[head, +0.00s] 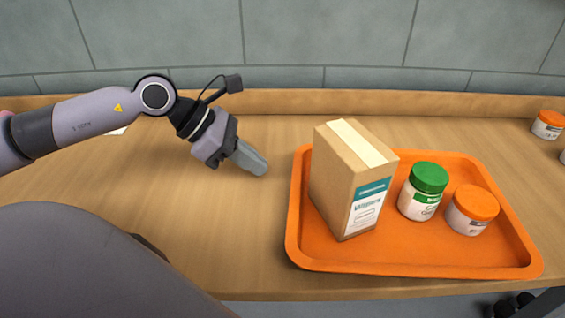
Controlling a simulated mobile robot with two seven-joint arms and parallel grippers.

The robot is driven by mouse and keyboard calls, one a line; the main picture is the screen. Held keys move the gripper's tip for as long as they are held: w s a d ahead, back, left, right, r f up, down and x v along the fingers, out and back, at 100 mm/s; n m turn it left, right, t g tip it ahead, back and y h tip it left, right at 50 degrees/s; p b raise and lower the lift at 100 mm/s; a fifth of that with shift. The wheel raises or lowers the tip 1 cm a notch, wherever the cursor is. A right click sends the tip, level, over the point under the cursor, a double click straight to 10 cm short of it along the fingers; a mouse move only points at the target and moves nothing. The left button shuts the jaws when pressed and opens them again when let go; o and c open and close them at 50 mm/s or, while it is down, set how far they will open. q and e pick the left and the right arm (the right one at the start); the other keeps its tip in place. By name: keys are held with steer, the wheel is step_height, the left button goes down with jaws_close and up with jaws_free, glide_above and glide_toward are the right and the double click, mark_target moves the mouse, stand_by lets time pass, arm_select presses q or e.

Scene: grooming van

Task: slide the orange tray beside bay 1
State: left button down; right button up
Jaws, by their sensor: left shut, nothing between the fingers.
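The orange tray (410,258) lies on the wooden counter, right of centre, with its near edge close to the counter's front edge. It carries a cardboard box (340,190) with a teal and white label, a jar with a green lid (424,191) and a jar with an orange lid (471,210). My left gripper (263,168) is shut and empty, left of the tray's upper left corner, with a small gap between its fingertips and the tray rim. No bay marking shows. My right gripper is not in view.
Another orange-lidded jar (548,125) stands at the far right, with part of a further object below it at the picture edge. A raised wooden ledge and grey tiled wall (320,35) close off the back. The counter left of the tray (215,215) is mostly clear.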

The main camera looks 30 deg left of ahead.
arm_select(q)
steer(key=shift+w+d+f, duration=0.2)
steer(key=shift+w+d, duration=0.05)
steer(key=shift+d, duration=0.1)
steer(key=shift+w+d+f+p, duration=0.2)
steer(key=shift+w+d+p, duration=0.25)
steer(key=shift+d, duration=0.15)
steer(key=shift+w+d+f+p, duration=0.1)
steer(key=shift+w+d+p, duration=0.3)
steer(key=shift+w+d, duration=0.35)
steer(key=shift+w+d+f, duration=0.1)
steer(key=shift+d, duration=0.4)
